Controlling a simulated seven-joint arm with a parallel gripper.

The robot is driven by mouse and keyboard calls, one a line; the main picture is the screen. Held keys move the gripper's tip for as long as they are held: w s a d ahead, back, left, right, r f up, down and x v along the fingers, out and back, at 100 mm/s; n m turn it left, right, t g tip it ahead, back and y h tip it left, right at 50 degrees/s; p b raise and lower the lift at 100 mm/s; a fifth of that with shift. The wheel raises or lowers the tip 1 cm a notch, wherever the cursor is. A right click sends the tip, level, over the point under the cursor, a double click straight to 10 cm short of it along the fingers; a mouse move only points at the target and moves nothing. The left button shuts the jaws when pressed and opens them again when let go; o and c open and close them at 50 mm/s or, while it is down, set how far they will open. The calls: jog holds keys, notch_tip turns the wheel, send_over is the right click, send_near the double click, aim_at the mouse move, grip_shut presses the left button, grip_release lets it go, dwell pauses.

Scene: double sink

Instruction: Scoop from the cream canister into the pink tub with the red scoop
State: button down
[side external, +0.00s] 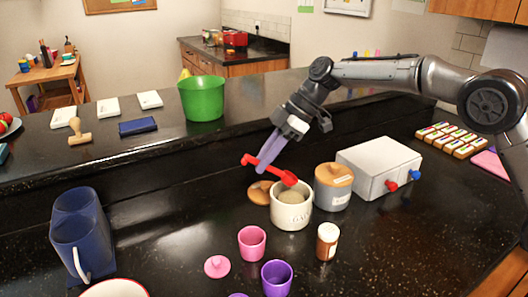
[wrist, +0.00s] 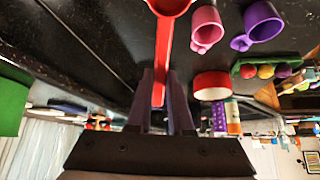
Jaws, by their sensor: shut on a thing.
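My gripper (side external: 262,160) is shut on the handle of the red scoop (side external: 268,170). In the wrist view the scoop (wrist: 163,55) extends up from between the fingers (wrist: 160,95), its bowl cut off by the top edge. In the side view the scoop's bowl (side external: 289,178) is at the back of the open mouth of the cream canister (side external: 291,214), seemingly just above pale contents. I cannot tell whether it touches them or carries anything. The pink tub (side external: 252,243) stands upright and open, in front and left of the canister.
A wooden lid (side external: 259,192) lies behind the canister. A grey canister (side external: 333,193) and white box (side external: 380,167) are to its right.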

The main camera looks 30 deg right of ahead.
aim_at(274, 187)
jog(key=f, duration=0.2)
jog(key=d+f, duration=0.1)
jog(key=f, duration=0.2)
jog(key=d+f, duration=0.1)
jog(key=f, duration=0.2)
jog(key=shift+s+d, duration=0.1)
jog(key=shift+s, duration=0.25)
jog(key=shift+w+r, duration=0.1)
jog(key=shift+r, duration=5.6)
jog(key=shift+a, duration=0.2)
